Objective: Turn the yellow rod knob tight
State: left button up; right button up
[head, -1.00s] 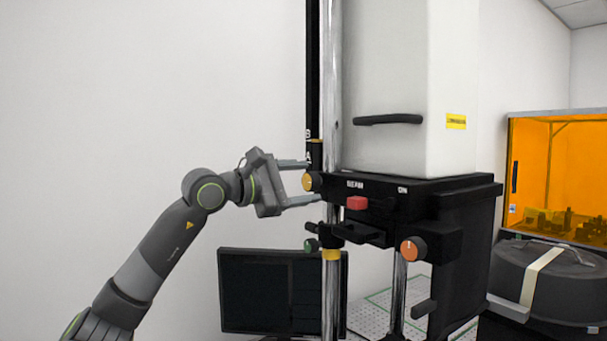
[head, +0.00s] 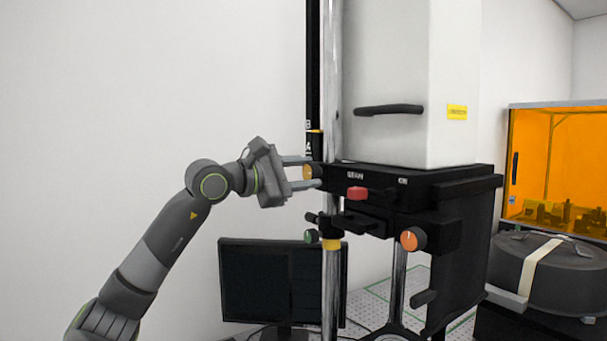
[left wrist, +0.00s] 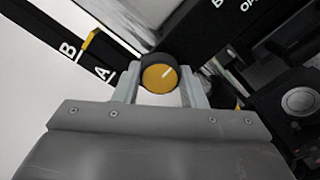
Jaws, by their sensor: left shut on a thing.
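The yellow rod knob (head: 308,172) sits on the left side of the black instrument head, beside the chrome rod (head: 330,80). My left gripper (head: 306,172) is around the knob, one finger above it and one below, and is shut on it. In the left wrist view the knob's yellow face (left wrist: 160,78) shows between the two fingers, with a white pointer line slanting up to the right. My right gripper is not in view.
A red switch (head: 357,193) and an orange knob (head: 409,240) are on the black instrument head (head: 440,180). A green knob (head: 311,236) sits lower on the rod. A monitor (head: 265,280) stands below my left arm.

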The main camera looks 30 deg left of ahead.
pick_arm(q)
jog(key=n+b, duration=0.1)
jog(key=n, duration=0.3)
jog(key=shift+b, duration=0.35)
jog(key=n+b, duration=0.1)
jog(key=n, duration=0.3)
jog(key=n+b, duration=0.1)
jog(key=n, duration=0.4)
jog(key=shift+b, duration=0.3)
jog(key=shift+a+n+b, duration=0.1)
jog(key=shift+n+b, duration=0.3)
jog(key=shift+n, duration=1.5)
jog(key=shift+r, duration=0.1)
jog(key=o, duration=1)
